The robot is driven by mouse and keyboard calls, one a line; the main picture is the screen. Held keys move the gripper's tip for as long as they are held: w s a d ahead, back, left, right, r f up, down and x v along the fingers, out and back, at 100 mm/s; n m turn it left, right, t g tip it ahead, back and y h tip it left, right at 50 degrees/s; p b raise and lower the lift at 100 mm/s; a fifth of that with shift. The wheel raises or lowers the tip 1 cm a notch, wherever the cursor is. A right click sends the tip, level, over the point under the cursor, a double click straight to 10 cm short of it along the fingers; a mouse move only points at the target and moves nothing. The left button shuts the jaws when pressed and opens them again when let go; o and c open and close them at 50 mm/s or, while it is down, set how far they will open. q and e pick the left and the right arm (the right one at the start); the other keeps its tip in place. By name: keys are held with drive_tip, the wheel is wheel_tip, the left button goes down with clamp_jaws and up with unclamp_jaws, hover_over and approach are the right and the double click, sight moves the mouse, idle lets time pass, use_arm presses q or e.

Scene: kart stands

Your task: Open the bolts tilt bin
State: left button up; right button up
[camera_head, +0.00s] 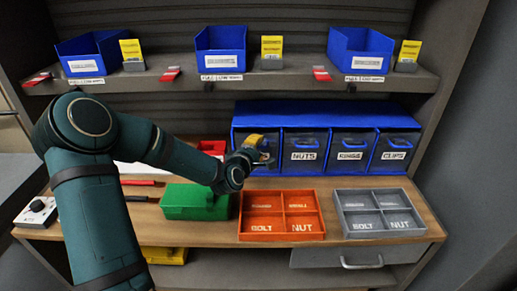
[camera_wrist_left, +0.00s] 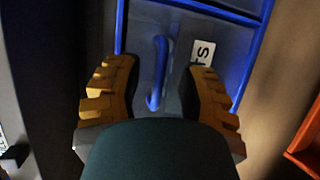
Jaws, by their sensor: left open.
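The blue tilt-bin rack (camera_head: 325,108) stands on the workbench, with labelled clear-fronted bins in a row. The bolts tilt bin (camera_head: 274,146) is the leftmost one, and my gripper hides much of its front. It looks closed. My left gripper (camera_head: 257,148) has yellow-orange fingers and is right in front of this bin. In the left wrist view, its open fingers (camera_wrist_left: 156,85) stand on either side of the bin's blue handle (camera_wrist_left: 157,72), with gaps to it. A white label (camera_wrist_left: 203,51) ending in "TS" is partly visible beside the handle. My right gripper is not in view.
The nuts bin (camera_head: 304,146) is close on the right. A green box (camera_head: 190,203), an orange divided tray (camera_head: 281,227) and a grey divided tray (camera_head: 380,223) sit in front on the bench. A shelf (camera_head: 300,80) with blue bins hangs above.

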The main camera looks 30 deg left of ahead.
use_arm(q)
drive_tip(key=shift+w+a+f, duration=0.1)
drive_tip(key=shift+w, duration=0.5)
clamp_jaws()
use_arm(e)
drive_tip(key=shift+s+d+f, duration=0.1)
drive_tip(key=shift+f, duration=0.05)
